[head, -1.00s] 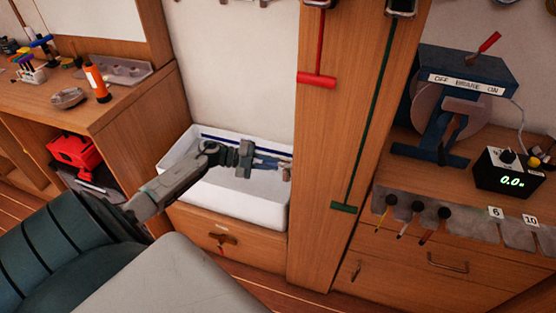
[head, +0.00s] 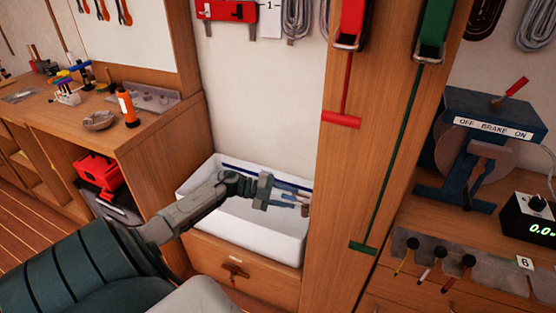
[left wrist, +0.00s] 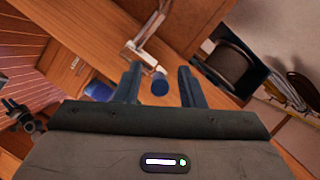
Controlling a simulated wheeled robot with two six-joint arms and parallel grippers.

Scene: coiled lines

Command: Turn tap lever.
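A pale metal tap (left wrist: 143,48) shows in the left wrist view, with a round blue end (left wrist: 160,86) that looks like its lever's knob. My left gripper (left wrist: 159,74) is open, with one blue finger on each side of the blue end; I cannot tell whether either finger touches it. In the head view my left gripper (head: 296,196) is above the right part of the white basin (head: 252,238), close to the wooden post (head: 338,215). The tap is mostly hidden by the fingers there. My right gripper is not in view.
A red T-shaped pull (head: 341,119) and a green one (head: 363,248) hang on the post, right of my gripper. A drawer (head: 245,273) is below the basin. A workbench with an orange torch (head: 127,108) stands at the left.

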